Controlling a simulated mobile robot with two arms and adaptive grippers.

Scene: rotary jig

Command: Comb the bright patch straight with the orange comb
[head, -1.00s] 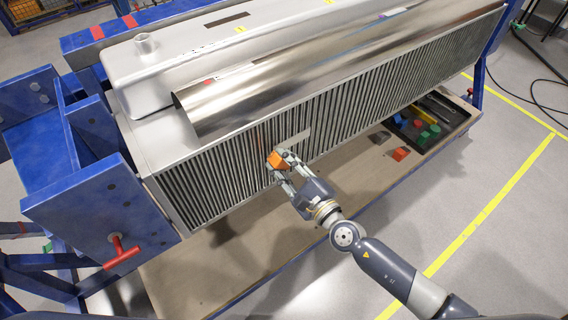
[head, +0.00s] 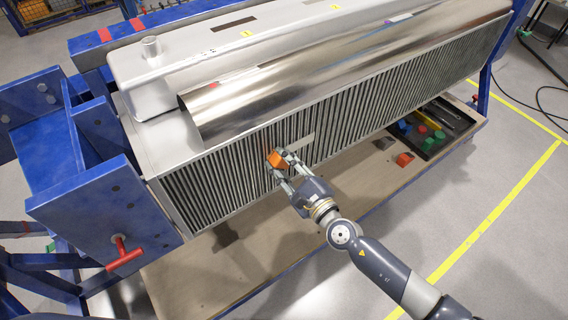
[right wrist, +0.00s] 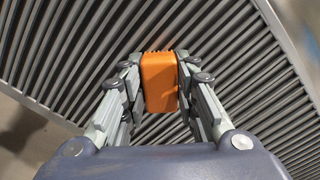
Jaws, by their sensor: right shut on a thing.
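My right gripper (head: 281,166) is shut on the orange comb (head: 276,159) and holds it at the finned face (head: 345,123) of the large metal unit. In the right wrist view the comb (right wrist: 159,82) sits between both fingers, with its toothed edge toward the fins (right wrist: 230,40). I cannot tell whether the teeth are in between the fins. A bright patch (head: 301,144) shows on the fins just right of and above the comb. My left gripper is not in view.
Blue jig supports (head: 100,200) with a red handle (head: 124,254) stand at the left. A dark tray (head: 440,130) with coloured blocks lies at the right end of the wooden board (head: 330,215). A red block (head: 404,159) lies beside it. The board's front is largely clear.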

